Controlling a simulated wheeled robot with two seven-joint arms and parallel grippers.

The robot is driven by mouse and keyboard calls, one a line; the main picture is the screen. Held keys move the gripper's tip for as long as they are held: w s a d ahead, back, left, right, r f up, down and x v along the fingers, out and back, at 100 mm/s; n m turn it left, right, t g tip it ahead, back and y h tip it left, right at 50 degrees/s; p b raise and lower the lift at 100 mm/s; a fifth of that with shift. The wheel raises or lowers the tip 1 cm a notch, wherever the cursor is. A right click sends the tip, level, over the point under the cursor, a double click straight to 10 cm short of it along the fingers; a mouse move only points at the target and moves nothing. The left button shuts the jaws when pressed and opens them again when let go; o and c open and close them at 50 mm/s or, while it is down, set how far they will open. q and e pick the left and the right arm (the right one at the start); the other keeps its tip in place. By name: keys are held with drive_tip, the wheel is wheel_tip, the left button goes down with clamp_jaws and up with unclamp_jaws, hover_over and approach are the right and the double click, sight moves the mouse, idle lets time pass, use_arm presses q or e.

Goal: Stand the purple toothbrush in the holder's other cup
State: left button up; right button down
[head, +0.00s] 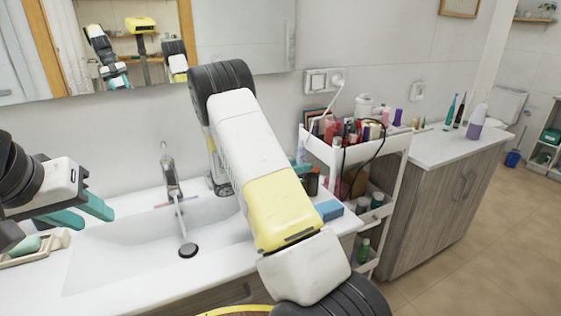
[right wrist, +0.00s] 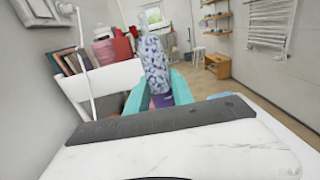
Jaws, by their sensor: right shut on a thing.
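My right gripper's teal fingers (right wrist: 158,92) are shut on a purple thing (right wrist: 162,100) in the right wrist view. A blue-and-white patterned upright piece (right wrist: 154,62) rises directly above it; I cannot tell whether the two are one object. In the head view my right arm hides most of this gripper and what it holds. My left gripper (head: 82,212) is open and empty, above the left side of the sink. I cannot make out a toothbrush or a two-cup holder for certain.
The sink basin (head: 120,255) has a tap (head: 170,172). A soap dish (head: 30,258) with green soap sits at left. A white cart (head: 395,143) with crowded shelves stands at right. A blue block (head: 329,210) lies at the counter's edge. The side counter (head: 440,150) holds upright items at its far end.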

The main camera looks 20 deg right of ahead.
drive_tip(key=shift+f, duration=1.6)
drive_tip(key=c, duration=1)
unclamp_jaws()
drive_tip(key=shift+c, duration=0.2)
drive_tip(key=a, duration=0.7)
drive_tip(key=shift+a, duration=0.4)
